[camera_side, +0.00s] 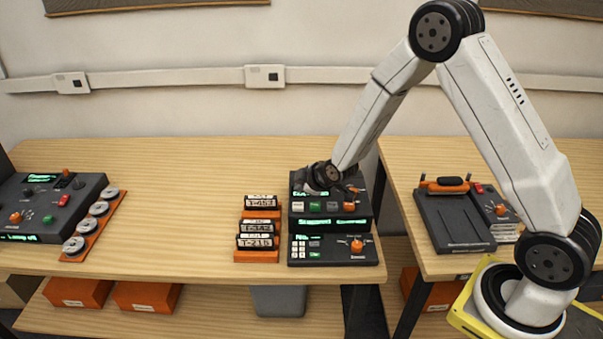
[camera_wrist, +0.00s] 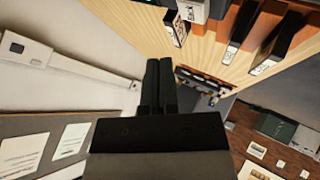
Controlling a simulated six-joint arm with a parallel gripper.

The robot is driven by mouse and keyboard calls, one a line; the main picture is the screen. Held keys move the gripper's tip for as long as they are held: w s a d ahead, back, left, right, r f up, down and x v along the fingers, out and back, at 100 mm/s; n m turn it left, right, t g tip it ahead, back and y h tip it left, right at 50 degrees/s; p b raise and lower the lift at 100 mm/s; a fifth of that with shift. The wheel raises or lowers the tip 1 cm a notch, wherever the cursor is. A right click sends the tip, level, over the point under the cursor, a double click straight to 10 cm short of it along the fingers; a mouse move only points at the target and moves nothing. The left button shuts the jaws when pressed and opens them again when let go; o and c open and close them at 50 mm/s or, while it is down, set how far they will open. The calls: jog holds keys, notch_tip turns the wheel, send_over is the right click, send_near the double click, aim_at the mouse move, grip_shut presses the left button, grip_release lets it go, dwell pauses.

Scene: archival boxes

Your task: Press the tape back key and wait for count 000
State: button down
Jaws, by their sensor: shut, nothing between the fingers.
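A dark tape deck (camera_side: 362,209) stands near the right end of the long wooden table. Its front has a row of pale, green and orange keys (camera_side: 331,206) and a lit green display (camera_side: 351,221); the key labels and the count are too small to read. My gripper (camera_side: 312,181) is over the deck's upper part in the side view, close to the keys; I cannot tell whether it touches. In the wrist view my gripper (camera_wrist: 160,63) has its two dark fingers together, with nothing between them.
A dark keypad unit (camera_side: 335,250) sits in front of the deck. An orange rack of labelled tapes (camera_side: 257,256) stands to its left. Another control console (camera_side: 48,205) is far left. A second table (camera_side: 540,262) is at right, past a gap.

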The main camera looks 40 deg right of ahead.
aim_at(296, 202)
jog(key=shift+f, duration=1.55)
jog(key=shift+f, duration=0.9)
dwell(2.0)
jog(key=shift+r, duration=0.9)
jog(key=shift+r, duration=0.15)
jog(key=shift+r, duration=2.35)
